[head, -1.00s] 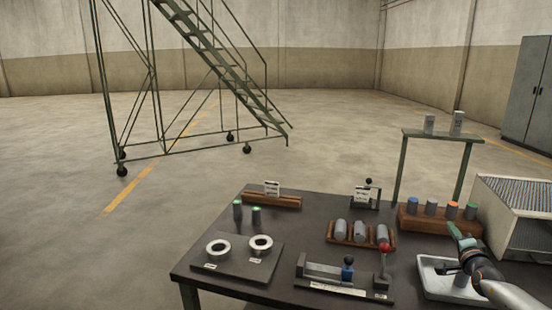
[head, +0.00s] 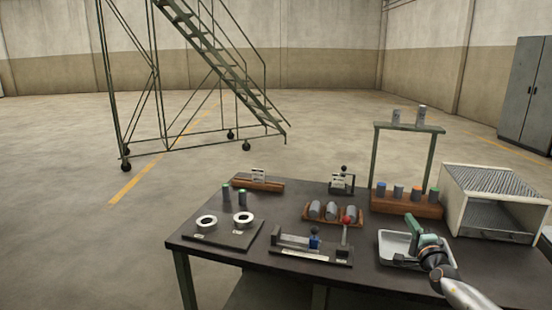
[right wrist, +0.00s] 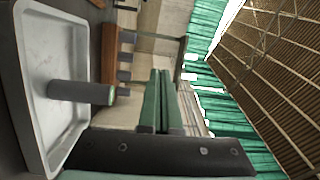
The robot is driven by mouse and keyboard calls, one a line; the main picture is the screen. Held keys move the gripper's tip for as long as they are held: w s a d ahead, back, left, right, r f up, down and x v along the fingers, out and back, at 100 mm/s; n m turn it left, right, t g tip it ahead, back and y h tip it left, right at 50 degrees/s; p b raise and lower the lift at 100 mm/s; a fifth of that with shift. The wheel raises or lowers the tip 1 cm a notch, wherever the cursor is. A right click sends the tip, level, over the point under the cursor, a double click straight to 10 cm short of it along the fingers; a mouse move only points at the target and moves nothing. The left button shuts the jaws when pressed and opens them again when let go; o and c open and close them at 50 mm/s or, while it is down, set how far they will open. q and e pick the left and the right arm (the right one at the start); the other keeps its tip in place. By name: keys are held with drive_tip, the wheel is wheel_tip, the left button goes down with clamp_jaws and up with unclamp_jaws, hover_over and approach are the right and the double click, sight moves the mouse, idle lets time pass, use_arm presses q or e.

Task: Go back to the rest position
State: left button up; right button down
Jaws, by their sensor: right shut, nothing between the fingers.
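My right gripper (head: 412,226), with green fingers, is above the white tray (head: 387,254) at the right front of the table. In the right wrist view its fingers (right wrist: 157,98) are together with nothing between them. That view shows the tray (right wrist: 32,70) with a grey cylindrical billet (right wrist: 75,91) standing in it, its end greenish, beside and apart from the fingers. In the head view my arm and gripper cover part of the tray. My left gripper is not in view.
The dark table (head: 290,196) holds a ring plate (head: 190,235), a lever fixture (head: 300,247), a billet rack (head: 345,222) and a wooden block (head: 408,209) with several colour-topped billets. A furnace-like box (head: 498,200) stands right of the tray. A raised shelf (head: 408,127) rises behind.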

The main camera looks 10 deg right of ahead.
drive_tip(key=a+r+m+t+h, duration=0.1)
drive_tip(key=a+r+m+t, duration=0.2)
drive_tip(key=a+r+m, duration=0.8)
drive_tip(key=w+a+f+n+g+y, duration=0.1)
drive_tip(key=a+f+n+g+y, duration=0.15)
drive_tip(key=n, duration=1.45)
drive_tip(key=w+a+f+n+g+y, duration=0.15)
drive_tip(key=a+f+n, duration=0.25)
drive_tip(key=n, duration=1.3)
drive_tip(key=s+a+f+g+y, duration=0.1)
drive_tip(key=s+a+f+g, duration=0.1)
drive_tip(key=s+a+f, duration=0.65)
drive_tip(key=s+a+f+g+y, duration=0.15)
drive_tip(key=s+f, duration=0.45)
drive_tip(key=f, duration=0.7)
drive_tip(key=s+a+f+g+y, duration=0.1)
drive_tip(key=s+a+f, duration=0.3)
drive_tip(key=s, duration=0.9)
drive_tip(key=s+a+f+m+g, duration=0.1)
drive_tip(key=s+a+f+g, duration=0.2)
drive_tip(key=s+f, duration=0.4)
drive_tip(key=s+a, duration=0.1)
drive_tip(key=s, duration=0.6)
drive_tip(key=shift+a+f+y+p, duration=0.2)
drive_tip(key=shift+a+y+p, duration=0.05)
drive_tip(key=shift+y+p, duration=0.15)
